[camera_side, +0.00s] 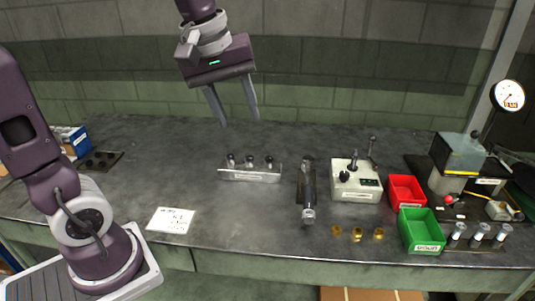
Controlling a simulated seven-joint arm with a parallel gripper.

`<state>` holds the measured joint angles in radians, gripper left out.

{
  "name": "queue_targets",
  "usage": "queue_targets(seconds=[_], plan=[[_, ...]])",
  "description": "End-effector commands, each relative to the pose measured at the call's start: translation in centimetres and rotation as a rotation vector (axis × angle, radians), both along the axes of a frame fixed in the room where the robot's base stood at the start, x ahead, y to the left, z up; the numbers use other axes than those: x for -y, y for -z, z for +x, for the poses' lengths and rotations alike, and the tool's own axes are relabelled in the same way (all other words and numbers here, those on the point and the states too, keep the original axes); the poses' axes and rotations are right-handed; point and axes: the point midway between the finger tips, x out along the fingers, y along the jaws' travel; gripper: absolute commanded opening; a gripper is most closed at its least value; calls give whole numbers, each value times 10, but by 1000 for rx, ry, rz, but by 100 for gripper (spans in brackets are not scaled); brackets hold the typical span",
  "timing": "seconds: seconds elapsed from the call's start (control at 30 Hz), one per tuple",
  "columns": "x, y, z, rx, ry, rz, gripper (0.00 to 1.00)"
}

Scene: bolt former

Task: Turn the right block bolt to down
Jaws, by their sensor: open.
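A low silver block (250,176) stands near the middle of the bench with three short dark-topped bolts in a row along it. The right block bolt (269,162) is at the block's right end. It looks upright, but it is too small to tell which way it is turned. The middle bolt (250,161) and the left bolt (231,160) stand beside it. My gripper (239,122) hangs in the air above and behind the block, fingers pointing down, open and empty. It touches nothing.
Right of the block are a dark cylindrical tool (308,190), a white control box (355,182) with levers, a red bin (406,191) and a green bin (421,231). Brass pieces (357,235) lie in front. A white paper (171,220) lies left; the bench around it is clear.

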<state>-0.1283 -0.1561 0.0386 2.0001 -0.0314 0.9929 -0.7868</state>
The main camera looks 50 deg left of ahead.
Motion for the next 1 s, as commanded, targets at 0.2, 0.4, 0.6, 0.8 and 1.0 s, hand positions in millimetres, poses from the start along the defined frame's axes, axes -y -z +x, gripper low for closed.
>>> queue_targets(seconds=[0.2,0.4,0.6,0.8,1.0], plan=[[-85,76,134,-160,-903,-196,44],[-140,158,181,-220,-1443,-247,44],[-150,190,187,-230,-1558,-253,44],[-149,228,186,-231,-1554,-254,44],[-149,246,187,-227,-1552,-254,44]])
